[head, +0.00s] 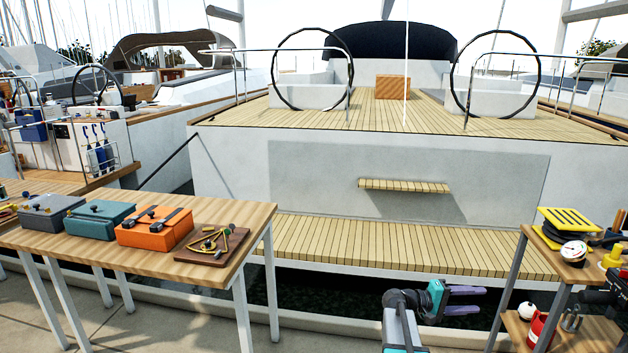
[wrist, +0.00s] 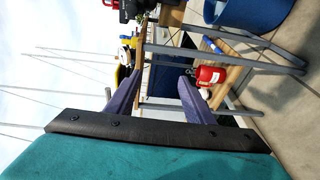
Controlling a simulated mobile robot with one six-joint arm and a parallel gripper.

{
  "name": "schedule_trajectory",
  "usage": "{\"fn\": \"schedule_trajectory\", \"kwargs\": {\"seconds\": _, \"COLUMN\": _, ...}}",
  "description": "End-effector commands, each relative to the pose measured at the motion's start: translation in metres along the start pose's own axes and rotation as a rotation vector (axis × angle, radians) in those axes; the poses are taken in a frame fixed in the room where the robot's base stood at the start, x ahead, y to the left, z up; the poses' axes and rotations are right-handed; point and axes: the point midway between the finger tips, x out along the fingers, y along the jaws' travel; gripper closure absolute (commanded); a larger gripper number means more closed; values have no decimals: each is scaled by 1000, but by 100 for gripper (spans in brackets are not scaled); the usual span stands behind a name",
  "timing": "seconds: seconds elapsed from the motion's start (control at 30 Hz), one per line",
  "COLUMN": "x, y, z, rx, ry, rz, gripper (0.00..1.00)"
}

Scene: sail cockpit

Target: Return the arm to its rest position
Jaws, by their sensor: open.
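My gripper (head: 480,300) is low in the head view, right of centre, in front of the boat's stern step. Its two purple-grey fingers point right and stand apart, with nothing between them. My arm reaches it from the bottom edge of the picture. In the wrist view my gripper (wrist: 160,82) also shows its fingers spread and empty. The view there is turned on its side. A shelf stand (wrist: 245,93) is seen beyond the fingers, apart from them.
A wooden table (head: 262,220) with grey, teal and orange cases stands at the left. A two-tier stand (head: 522,262) with a yellow-topped item and a red container (head: 541,328) is at the right, near my fingers. The slatted stern step (head: 400,245) lies behind my gripper.

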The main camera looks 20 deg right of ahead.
Motion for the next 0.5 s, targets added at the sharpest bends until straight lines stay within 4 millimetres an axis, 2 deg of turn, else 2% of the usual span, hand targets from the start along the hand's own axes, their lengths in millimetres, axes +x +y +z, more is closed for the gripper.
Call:
{"fn": "schedule_trajectory", "kwargs": {"seconds": 0.03, "x": -20, "y": -14, "z": -1, "rx": -22, "ry": 25, "rz": -24, "gripper": 52}}
{"fn": "schedule_trajectory", "kwargs": {"seconds": 0.27, "x": -98, "y": -94, "z": 7, "rx": -113, "ry": 103, "rz": -162, "gripper": 52}}
{"fn": "schedule_trajectory", "kwargs": {"seconds": 0.37, "x": -130, "y": -129, "z": 19, "rx": -157, "ry": 127, "rz": -230, "gripper": 52}}
{"fn": "schedule_trajectory", "kwargs": {"seconds": 0.5, "x": -174, "y": -178, "z": 45, "rx": -224, "ry": 151, "rz": -334, "gripper": 52}}
